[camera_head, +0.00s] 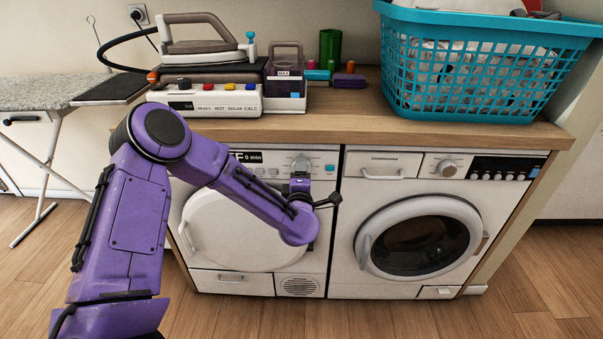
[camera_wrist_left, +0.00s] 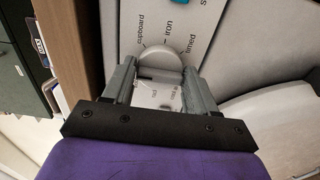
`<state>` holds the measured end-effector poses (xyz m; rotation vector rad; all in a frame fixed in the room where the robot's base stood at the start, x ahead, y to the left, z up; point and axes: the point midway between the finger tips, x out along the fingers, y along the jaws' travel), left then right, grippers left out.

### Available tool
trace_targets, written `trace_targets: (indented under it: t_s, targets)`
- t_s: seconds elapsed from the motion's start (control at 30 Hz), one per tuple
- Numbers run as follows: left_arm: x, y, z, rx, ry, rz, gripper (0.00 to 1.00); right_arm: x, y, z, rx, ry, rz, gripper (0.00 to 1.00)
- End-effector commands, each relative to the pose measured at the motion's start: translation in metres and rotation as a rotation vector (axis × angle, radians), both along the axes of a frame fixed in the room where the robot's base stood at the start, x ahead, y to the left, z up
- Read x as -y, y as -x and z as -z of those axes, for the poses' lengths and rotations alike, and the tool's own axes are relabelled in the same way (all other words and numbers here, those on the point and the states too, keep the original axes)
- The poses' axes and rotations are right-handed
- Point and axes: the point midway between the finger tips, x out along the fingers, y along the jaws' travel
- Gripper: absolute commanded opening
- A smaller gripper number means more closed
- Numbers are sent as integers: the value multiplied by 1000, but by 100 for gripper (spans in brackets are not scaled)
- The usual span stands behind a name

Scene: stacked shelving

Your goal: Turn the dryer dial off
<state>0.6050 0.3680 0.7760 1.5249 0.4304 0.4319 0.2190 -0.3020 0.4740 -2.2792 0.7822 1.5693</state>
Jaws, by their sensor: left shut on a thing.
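The dryer (camera_head: 230,232) is the left white machine under the counter. Its round dial (camera_head: 300,163) shows at the top of the front panel, just above my left gripper (camera_head: 300,183). In the left wrist view, the pale dial (camera_wrist_left: 160,58) sits between the two grey fingers of my left gripper (camera_wrist_left: 158,76), which are shut on it. Labels "cupboard", "iron" and "timed" surround it. I cannot tell where its pointer is. The dryer display (camera_head: 249,157) shows letters ending "FF" and "0 min", partly hidden by my arm. My right gripper is not in view.
A washing machine (camera_head: 420,235) stands to the right of the dryer. The wooden counter (camera_head: 340,122) above carries a teal laundry basket (camera_head: 470,70), an iron on its base (camera_head: 205,98) and small containers. An ironing board (camera_head: 45,93) stands at left.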

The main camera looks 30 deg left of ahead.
Motion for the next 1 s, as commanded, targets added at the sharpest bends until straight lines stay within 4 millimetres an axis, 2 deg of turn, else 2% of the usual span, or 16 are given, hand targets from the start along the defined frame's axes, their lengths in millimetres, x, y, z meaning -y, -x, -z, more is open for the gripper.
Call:
trace_targets:
  t_s: [0.37,0.4,0.43,0.47,0.77,0.87,1.0]
  targets:
    - [0,1,2,-5,-3,-1,27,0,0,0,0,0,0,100]
    - [0,1,2,-5,-3,-1,67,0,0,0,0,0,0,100]
    - [0,1,2,-5,-3,-1,77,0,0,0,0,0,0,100]
    - [0,1,2,-5,-2,-1,82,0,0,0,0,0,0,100]
    - [1,2,1,-3,-3,1,82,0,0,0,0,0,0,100]
    - [8,12,1,-4,-2,3,82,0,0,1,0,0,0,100]
    - [26,40,1,-5,-4,6,82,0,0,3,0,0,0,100]
